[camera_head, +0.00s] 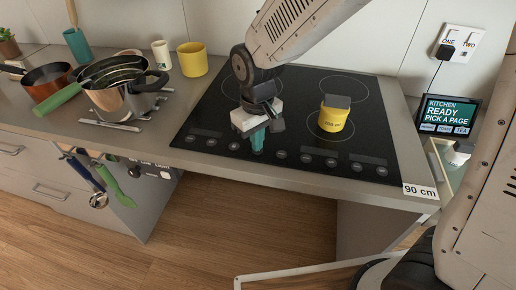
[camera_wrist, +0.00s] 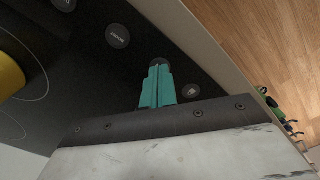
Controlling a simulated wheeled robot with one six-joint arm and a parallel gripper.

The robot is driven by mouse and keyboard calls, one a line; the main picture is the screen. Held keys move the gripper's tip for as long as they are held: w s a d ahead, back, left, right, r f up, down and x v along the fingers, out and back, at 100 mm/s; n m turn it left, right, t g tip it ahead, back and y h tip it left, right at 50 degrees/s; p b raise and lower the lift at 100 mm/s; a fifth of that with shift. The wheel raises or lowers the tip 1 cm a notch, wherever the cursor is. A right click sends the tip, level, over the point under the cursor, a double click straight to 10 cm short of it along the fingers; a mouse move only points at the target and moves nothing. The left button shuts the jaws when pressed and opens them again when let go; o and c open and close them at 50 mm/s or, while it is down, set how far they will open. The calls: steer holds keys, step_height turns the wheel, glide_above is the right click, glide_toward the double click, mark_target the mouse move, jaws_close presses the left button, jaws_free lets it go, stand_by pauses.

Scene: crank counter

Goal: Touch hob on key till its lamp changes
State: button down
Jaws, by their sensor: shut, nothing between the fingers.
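The black glass hob (camera_head: 300,95) is set in the grey counter, with a row of round touch keys (camera_head: 305,158) along its front edge. My gripper (camera_head: 257,143) is shut and empty, its teal fingertips pointing down over the left part of this row. In the wrist view, the shut fingertips (camera_wrist: 158,70) partly cover one key (camera_wrist: 160,62). Whether they touch it, I cannot tell. Another key (camera_wrist: 118,36) lies to their upper left, and one more (camera_wrist: 191,90) to their right. The key markings are too small to read surely. I see no lit lamp.
A yellow pot (camera_head: 333,118) stands on the hob, right of my gripper. Pans (camera_head: 125,92) and a yellow cup (camera_head: 192,60) stand left of the hob. A tablet screen (camera_head: 449,115) is at the right. Utensils (camera_head: 98,172) hang below the counter edge.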

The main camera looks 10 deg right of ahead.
steer(key=shift+f, duration=0.3)
steer(key=shift+r, duration=2.5)
